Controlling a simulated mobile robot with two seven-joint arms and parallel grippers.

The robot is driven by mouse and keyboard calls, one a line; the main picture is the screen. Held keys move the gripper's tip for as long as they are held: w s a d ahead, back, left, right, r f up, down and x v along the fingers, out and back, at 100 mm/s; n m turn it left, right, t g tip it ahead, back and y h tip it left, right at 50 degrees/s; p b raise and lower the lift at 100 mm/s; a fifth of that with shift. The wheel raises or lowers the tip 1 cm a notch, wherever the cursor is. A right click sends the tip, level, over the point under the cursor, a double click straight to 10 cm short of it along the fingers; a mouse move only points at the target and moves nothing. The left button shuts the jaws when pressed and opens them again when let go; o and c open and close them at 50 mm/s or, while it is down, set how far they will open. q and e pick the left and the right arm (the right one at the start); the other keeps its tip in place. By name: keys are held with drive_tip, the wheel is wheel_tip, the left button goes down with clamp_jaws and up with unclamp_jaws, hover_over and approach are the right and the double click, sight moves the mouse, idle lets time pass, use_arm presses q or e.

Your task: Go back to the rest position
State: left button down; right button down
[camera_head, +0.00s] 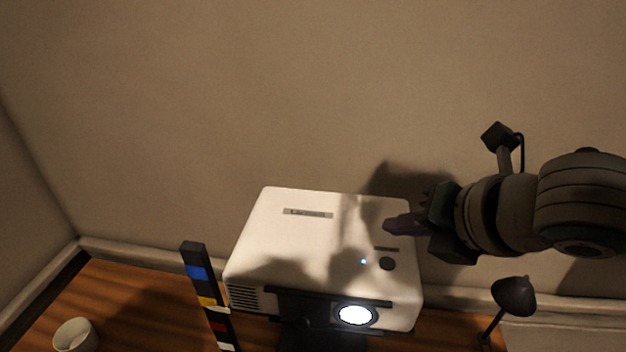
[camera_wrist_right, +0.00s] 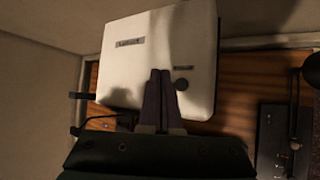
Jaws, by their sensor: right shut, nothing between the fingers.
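My right gripper (camera_head: 392,225) reaches in from the right in the head view, above the right part of a white projector (camera_head: 290,235). In the right wrist view the two fingers of the gripper (camera_wrist_right: 160,75) lie side by side, shut and empty, in front of the projector (camera_wrist_right: 130,70). The projector's lens (camera_head: 356,315) is lit white, and a small blue light (camera_head: 363,261) glows on its top near a dark round button (camera_head: 387,263). I cannot tell whether the fingers touch the projector. My left gripper is out of view.
A dark strip with coloured bands (camera_head: 207,290) stands left of the projector. A white cup (camera_head: 75,335) is on the wooden desk (camera_head: 125,300) at the far left. A dark lamp (camera_head: 513,296) stands at the right. A plain wall (camera_head: 240,90) rises behind.

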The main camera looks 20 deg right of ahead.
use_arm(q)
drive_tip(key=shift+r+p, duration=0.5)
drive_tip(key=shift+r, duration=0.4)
